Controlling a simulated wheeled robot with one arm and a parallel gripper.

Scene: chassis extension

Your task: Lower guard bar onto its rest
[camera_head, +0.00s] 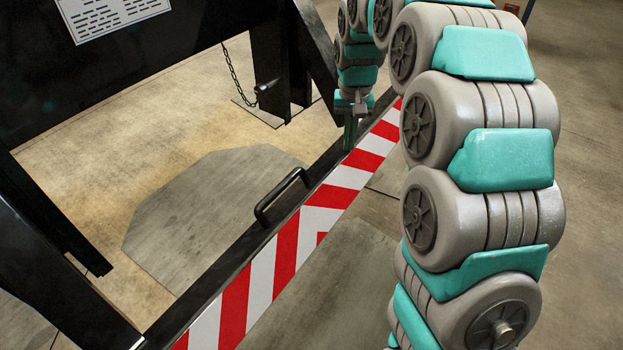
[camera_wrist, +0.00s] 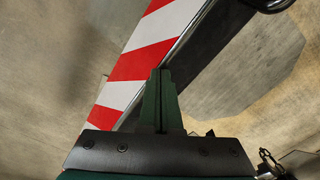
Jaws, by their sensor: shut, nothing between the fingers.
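The guard bar (camera_head: 325,195) is a long black beam with a red-and-white striped face. It runs diagonally from lower left to upper right in the head view. A black loop handle (camera_head: 282,196) stands on its top edge near the middle. My gripper (camera_head: 350,135) is at the bar's far part, beyond the handle, fingers pointing down. Its green fingers are shut and empty. In the wrist view the gripper (camera_wrist: 159,75) overlaps the border between the striped face (camera_wrist: 137,65) and the black top. I cannot tell whether it touches. The bar's rest is not clearly identifiable.
A black frame (camera_head: 130,55) with a white label plate stands behind the bar. A chain (camera_head: 231,70) hangs to a pin on a black post (camera_head: 272,75). Concrete floor with grey patches (camera_head: 210,205) lies open behind the bar. My arm covers the right side.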

